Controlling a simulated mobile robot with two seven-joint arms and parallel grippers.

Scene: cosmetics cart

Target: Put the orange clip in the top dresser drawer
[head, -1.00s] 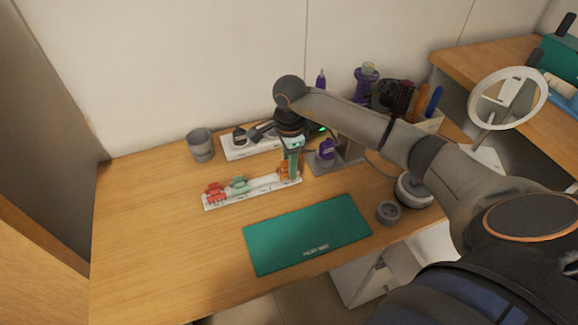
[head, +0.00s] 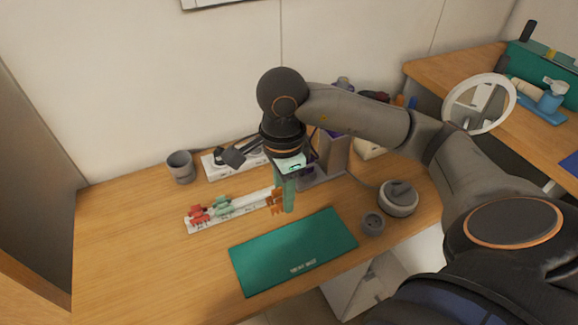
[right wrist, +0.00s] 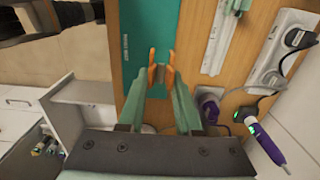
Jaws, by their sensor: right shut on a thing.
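My right gripper (head: 283,203) is shut on the orange clip (head: 273,201), above the table between the white clip strip and the green mat. In the right wrist view the clip (right wrist: 153,77) shows at the tips of the green fingers (right wrist: 161,86). The white strip (head: 240,208) holds red clips (head: 198,213) and green clips (head: 222,205). A pale cabinet shows below the table's front edge (head: 350,290) and also in the right wrist view (right wrist: 88,92). My left gripper is out of view.
The green mat (head: 293,252) lies at the front. A grey cup (head: 180,166) and a white power strip (head: 212,167) stand behind. The left tabletop is clear.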

